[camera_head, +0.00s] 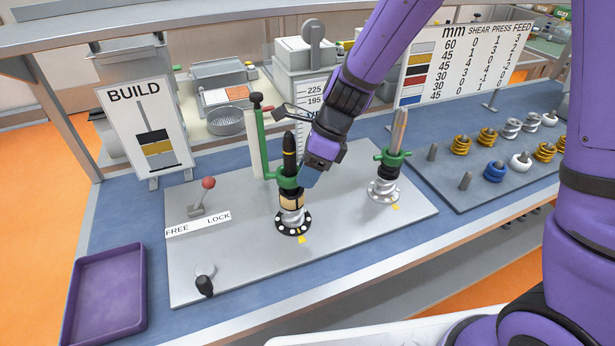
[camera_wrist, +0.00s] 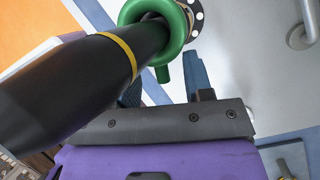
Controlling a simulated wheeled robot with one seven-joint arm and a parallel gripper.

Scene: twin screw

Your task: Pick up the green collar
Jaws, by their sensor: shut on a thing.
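A green collar (camera_head: 283,182) sits around the dark left post (camera_head: 290,150), above a tan ring and silver coil on a black-and-white dotted base. My gripper (camera_head: 305,180) comes from the right and is shut on this collar. In the wrist view the green collar (camera_wrist: 172,58) rings the black, yellow-banded post (camera_wrist: 90,75), and its short green arm lies near my blue fingertips (camera_wrist: 165,80). The post partly hides one finger, so the exact contact is unclear.
A green upright with a black knob (camera_head: 257,110) stands close behind the left post. A red-knobbed lever (camera_head: 207,186) stands left by the FREE/LOCK label. A purple tray (camera_head: 105,295) lies front left. Pegs with springs (camera_head: 495,170) stand at right. The plate's front middle is clear.

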